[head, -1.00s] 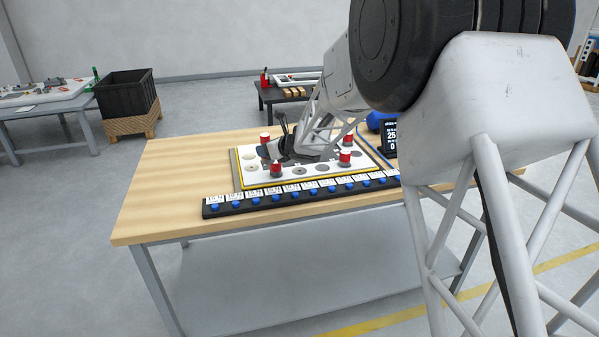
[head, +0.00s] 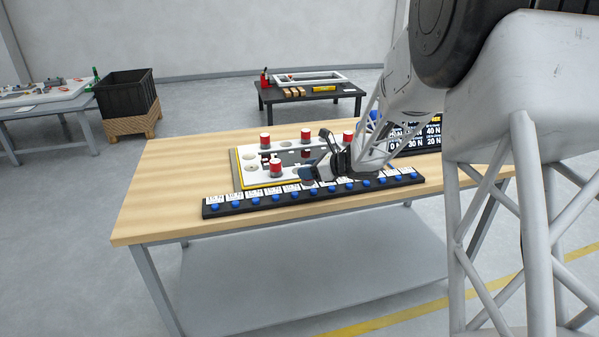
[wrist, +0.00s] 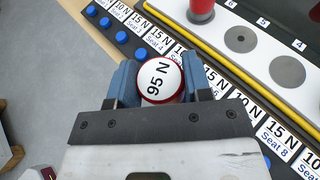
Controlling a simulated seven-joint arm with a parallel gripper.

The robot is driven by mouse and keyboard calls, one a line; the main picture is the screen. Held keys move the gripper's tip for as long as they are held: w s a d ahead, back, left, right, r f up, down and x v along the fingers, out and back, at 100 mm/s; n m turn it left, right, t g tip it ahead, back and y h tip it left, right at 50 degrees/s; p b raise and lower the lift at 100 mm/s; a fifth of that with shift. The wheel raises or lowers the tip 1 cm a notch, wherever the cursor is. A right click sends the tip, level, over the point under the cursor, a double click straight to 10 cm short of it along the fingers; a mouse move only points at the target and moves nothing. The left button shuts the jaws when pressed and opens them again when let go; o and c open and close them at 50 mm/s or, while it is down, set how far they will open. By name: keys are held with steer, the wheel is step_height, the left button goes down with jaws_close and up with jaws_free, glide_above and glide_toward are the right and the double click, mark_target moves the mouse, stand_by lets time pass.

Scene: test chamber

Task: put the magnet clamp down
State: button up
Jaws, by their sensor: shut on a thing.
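In the head view my gripper (head: 312,172) is at the board's front right, by the strip, and the held clamp is not clearly visible. The black strip (head: 213,211) has blue buttons and seat labels with newton values. Other red-and-white clamps stand on the white board, including one at its front (head: 276,169).
The white board (wrist: 262,42) has a yellow edge and grey discs with numbers. A dark display (head: 425,138) stands at the back right of the wooden table (head: 165,190). The table's left side is clear. A black bin (head: 125,92) and a low black table (head: 310,94) are beyond.

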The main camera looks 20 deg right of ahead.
steer(key=shift+w, duration=0.15)
steer(key=w, duration=0.5)
steer(key=w+d+f, duration=0.1)
steer(key=w, duration=0.8)
steer(key=shift+w+d+f, duration=0.15)
steer(key=shift+w+f, duration=0.05)
steer(key=shift+w, duration=0.2)
steer(key=shift+w, duration=0.45)
steer(key=shift+f, duration=1.8)
steer(key=shift+f, duration=0.15)
steer(key=o, duration=1.1)
